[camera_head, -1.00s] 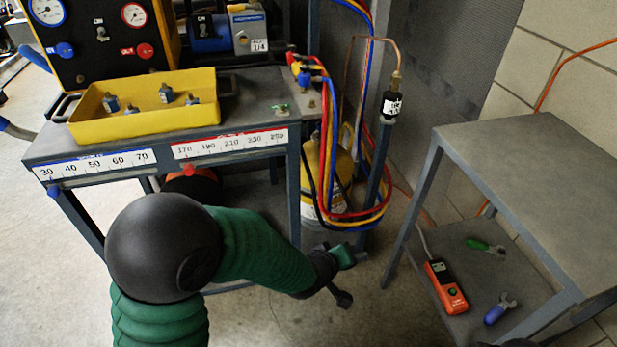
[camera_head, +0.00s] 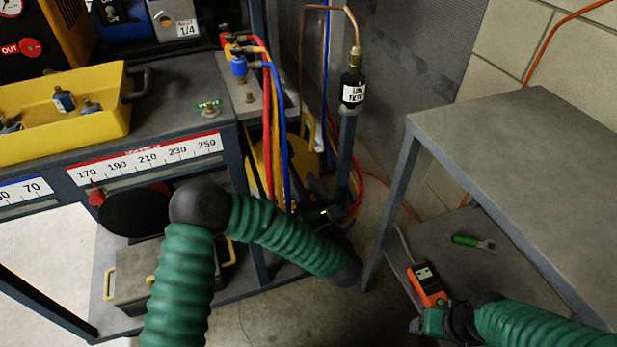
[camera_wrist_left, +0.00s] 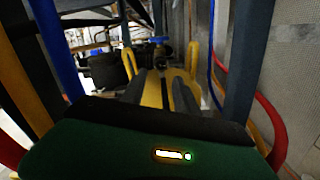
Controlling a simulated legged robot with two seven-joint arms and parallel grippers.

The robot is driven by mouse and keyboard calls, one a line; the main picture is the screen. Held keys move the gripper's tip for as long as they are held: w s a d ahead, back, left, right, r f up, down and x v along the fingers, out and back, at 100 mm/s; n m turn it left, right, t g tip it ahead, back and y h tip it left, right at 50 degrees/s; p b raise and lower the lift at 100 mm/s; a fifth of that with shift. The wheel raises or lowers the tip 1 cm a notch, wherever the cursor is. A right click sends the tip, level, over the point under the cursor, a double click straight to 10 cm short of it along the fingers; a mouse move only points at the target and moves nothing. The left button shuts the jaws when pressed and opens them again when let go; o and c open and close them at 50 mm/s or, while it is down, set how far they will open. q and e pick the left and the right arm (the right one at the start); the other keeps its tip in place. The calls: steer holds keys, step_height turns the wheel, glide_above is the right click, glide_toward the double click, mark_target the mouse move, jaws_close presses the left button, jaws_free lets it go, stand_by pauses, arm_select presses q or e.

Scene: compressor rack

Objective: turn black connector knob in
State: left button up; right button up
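I cannot single out a black connector knob for certain. A black labelled cylinder (camera_head: 352,88) with a brass fitting (camera_head: 355,58) on top stands on a dark post right of the cart. My left arm reaches to the hoses, where its dark gripper (camera_head: 320,214) is partly hidden near a yellow tank (camera_head: 268,165). The left wrist view shows my green and black gripper body with a lit display, and yellow parts (camera_wrist_left: 152,88) ahead; its finger opening is unclear. My right gripper (camera_head: 428,322) is at lower right before the side table; its fingers are unclear.
Red, yellow and blue hoses (camera_head: 276,135) hang beside the cart from a valve manifold (camera_head: 240,62). A yellow tray (camera_head: 95,125) with small fittings is on the cart. The grey side table (camera_head: 530,150) has an orange meter (camera_head: 427,284) and green-handled tool (camera_head: 465,240) on its lower shelf.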

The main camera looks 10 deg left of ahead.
mark_target(291, 156)
arm_select(q)
steer(key=x, duration=0.8)
steer(key=shift+f, duration=0.1)
steer(key=n+b, duration=0.2)
steer(key=n, duration=0.1)
steer(key=shift+w+f+b, duration=0.1)
steer(key=shift+f+b, duration=0.1)
steer(key=shift+b, duration=0.2)
steer(key=shift+r+n, duration=0.2)
steer(key=shift+n, duration=0.1)
jaws_close()
